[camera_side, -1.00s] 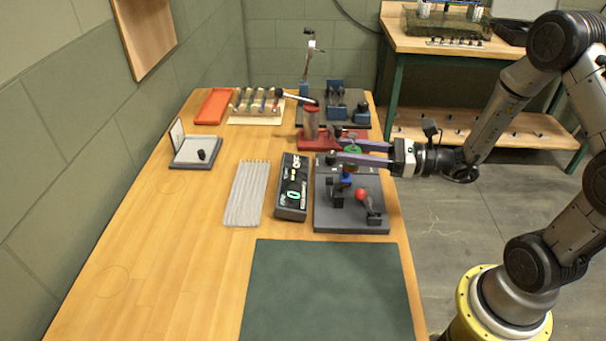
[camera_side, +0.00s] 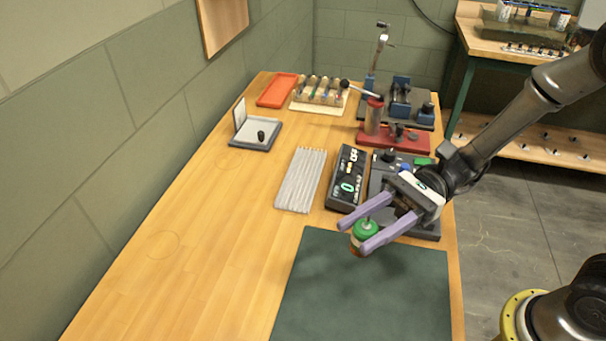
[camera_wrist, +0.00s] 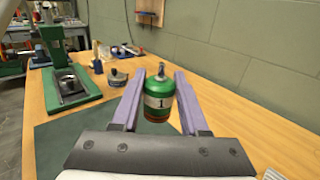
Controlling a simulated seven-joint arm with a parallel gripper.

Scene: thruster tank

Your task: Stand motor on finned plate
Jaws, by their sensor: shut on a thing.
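The motor (camera_side: 364,234) is a small can with a green top, a short shaft and a white band. In the wrist view the motor (camera_wrist: 159,98) shows a "1" on its band, shaft up. My gripper (camera_side: 353,237) is shut on it, a lilac finger on each side. It holds the motor near the dark green mat's back edge, apparently above the surface; the exact height is unclear. The finned plate (camera_side: 301,181) is a grey ribbed slab lying flat on the table, behind and left of the gripper. Nothing stands on it.
A black box with a lit display (camera_side: 347,178) lies right of the finned plate. A grey fixture (camera_side: 424,229) is partly hidden under my gripper. The green mat (camera_side: 365,290) is clear. A red stand (camera_side: 394,138) and an orange tray (camera_side: 277,90) are farther back.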

